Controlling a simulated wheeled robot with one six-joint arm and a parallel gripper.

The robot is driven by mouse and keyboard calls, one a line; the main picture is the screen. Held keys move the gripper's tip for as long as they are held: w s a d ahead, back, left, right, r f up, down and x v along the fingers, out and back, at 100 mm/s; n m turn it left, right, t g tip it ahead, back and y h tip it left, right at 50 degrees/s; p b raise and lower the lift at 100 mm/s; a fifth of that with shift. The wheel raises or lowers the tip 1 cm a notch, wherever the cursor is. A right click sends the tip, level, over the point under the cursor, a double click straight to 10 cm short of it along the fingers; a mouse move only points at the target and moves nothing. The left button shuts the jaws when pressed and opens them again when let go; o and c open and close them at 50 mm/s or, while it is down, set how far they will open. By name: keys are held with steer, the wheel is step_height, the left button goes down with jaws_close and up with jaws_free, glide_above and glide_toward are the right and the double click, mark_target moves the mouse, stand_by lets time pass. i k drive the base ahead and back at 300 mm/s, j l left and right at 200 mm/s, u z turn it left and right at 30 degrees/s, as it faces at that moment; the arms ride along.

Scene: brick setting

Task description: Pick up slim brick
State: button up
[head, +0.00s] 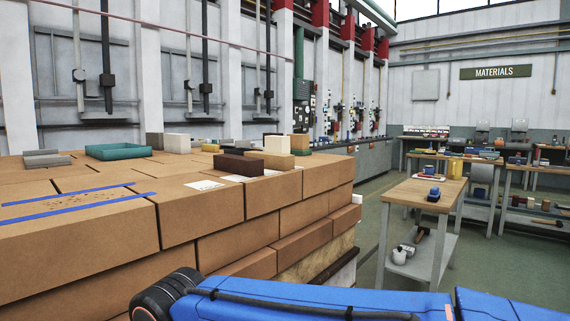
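Several bricks and blocks lie on top of the stack of brown boxes (200,221). A dark brown brick (238,165) lies near the front right of the stack top, with a tan brick (268,160) close behind it. A white block (277,145) shows behind the tan brick. A low yellow piece (210,147) and flat grey pieces (47,161) lie farther back and left. I cannot tell for certain which of these is the slim brick. My blue arm crosses the bottom right, in front of the stack. My gripper is out of view.
A teal tray (118,152) sits on the stack behind blue tape strips (80,198). Another white block (177,143) stands beside it. A wooden table (424,193) with small objects stands to the right, with open floor (380,225) between it and the stack.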

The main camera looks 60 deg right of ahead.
mark_target(279, 162)
steer(key=z, duration=1.45)
